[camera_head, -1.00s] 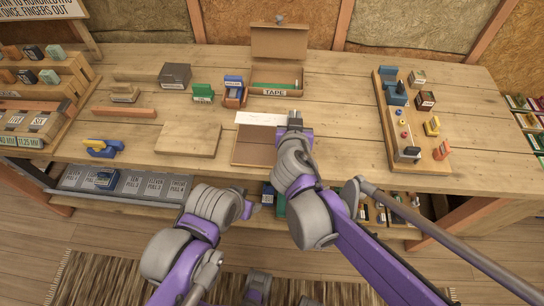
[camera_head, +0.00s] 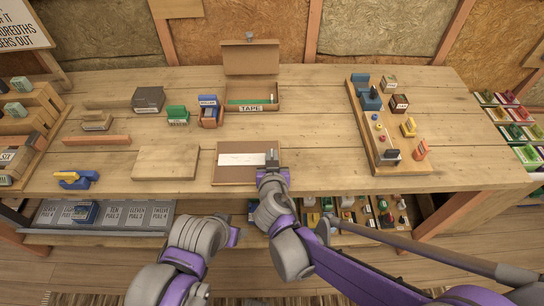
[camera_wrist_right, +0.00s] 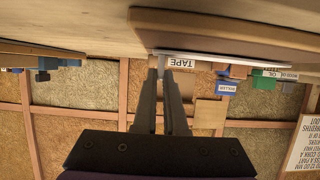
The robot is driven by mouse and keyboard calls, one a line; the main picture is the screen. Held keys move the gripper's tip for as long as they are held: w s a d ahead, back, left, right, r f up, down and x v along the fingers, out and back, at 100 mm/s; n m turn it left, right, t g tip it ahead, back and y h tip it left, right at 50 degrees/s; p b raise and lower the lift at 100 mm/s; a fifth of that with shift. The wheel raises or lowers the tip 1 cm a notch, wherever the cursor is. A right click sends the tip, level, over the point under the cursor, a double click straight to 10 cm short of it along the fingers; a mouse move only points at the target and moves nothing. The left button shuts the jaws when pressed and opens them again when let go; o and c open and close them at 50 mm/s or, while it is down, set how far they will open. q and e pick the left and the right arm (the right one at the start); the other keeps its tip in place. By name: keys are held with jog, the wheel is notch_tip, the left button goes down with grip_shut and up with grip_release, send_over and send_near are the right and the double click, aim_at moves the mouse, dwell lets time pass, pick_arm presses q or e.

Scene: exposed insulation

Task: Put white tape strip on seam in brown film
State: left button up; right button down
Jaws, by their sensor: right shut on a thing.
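The white tape strip (camera_head: 242,159) lies left to right across the middle of the brown film (camera_head: 235,177) in the head view. My right gripper (camera_head: 271,157) is shut on the strip's right end. In the right wrist view, which is upside down, the gripper's fingers (camera_wrist_right: 168,78) are at the strip's thin edge (camera_wrist_right: 225,60), close to the brown film slab (camera_wrist_right: 225,28). I cannot tell whether the strip touches the film. The seam is not visible; the strip may cover it.
An open cardboard box labelled TAPE (camera_head: 251,98) stands behind the film. A bare wooden board (camera_head: 166,162) lies to the left, and a wooden tool tray (camera_head: 365,128) to the right.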

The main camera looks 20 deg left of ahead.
jog(key=shift+f, duration=0.1)
jog(key=shift+d+f+b, duration=0.1)
jog(key=shift+f+b, duration=0.35)
jog(key=shift+f, duration=0.1)
jog(key=c, duration=1)
grip_release()
jog(key=shift+r, duration=0.15)
